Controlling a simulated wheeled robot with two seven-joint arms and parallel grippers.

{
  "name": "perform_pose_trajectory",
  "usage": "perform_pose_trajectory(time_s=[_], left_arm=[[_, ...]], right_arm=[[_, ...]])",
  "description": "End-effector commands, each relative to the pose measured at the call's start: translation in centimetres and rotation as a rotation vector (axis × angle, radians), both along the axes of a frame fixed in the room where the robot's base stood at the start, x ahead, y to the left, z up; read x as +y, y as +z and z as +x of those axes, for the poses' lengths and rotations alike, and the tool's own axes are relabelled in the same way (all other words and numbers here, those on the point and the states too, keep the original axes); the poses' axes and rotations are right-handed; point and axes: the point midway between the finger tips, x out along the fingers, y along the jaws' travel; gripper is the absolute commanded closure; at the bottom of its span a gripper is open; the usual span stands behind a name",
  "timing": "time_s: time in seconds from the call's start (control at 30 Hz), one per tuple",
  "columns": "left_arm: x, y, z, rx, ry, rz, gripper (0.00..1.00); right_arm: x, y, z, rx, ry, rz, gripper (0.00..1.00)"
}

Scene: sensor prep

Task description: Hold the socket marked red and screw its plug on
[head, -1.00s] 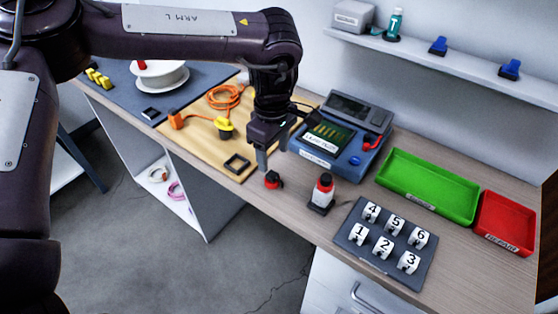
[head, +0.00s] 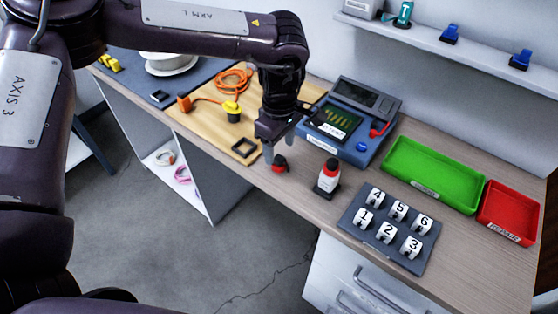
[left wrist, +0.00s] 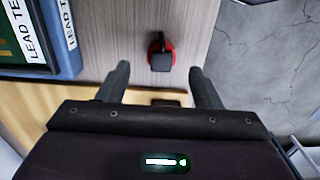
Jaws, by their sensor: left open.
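A small red-and-black piece (head: 280,164), apparently the plug, lies on the wooden bench near its front edge. In the left wrist view it shows as a black block with a red ring (left wrist: 161,52), just beyond my fingertips and between their lines. My left gripper (head: 278,152) is open and points down close beside it, with nothing held; it also shows in the left wrist view (left wrist: 160,72). A white cylinder with a red top on a black base (head: 328,178), apparently the socket marked red, stands upright to the right. My right gripper is out of view.
A numbered block rack (head: 413,262) stands right of the cylinder. Behind are a blue tester (head: 315,137), a green tray (head: 470,209) and a red tray (head: 525,241). A wooden board (head: 205,125) holds an orange cable and a yellow-topped piece.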

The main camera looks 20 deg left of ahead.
Motion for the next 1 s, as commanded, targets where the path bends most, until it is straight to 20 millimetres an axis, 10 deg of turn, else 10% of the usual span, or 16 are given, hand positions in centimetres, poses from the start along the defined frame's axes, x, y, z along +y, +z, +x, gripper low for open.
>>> perform_pose_trajectory(time_s=[0.3,0.67,1.0], left_arm=[[0.1,-4.2,-0.2,0.003,0.001,0.001,0.41],[0.1,-4.5,-0.2,0.002,0.001,0.002,0.41],[0.1,-4.5,-0.2,0.002,0.001,0.002,0.83]], right_arm=[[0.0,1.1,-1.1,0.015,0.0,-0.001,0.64],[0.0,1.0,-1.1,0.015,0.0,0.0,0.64],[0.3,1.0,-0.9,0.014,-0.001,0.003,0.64]])
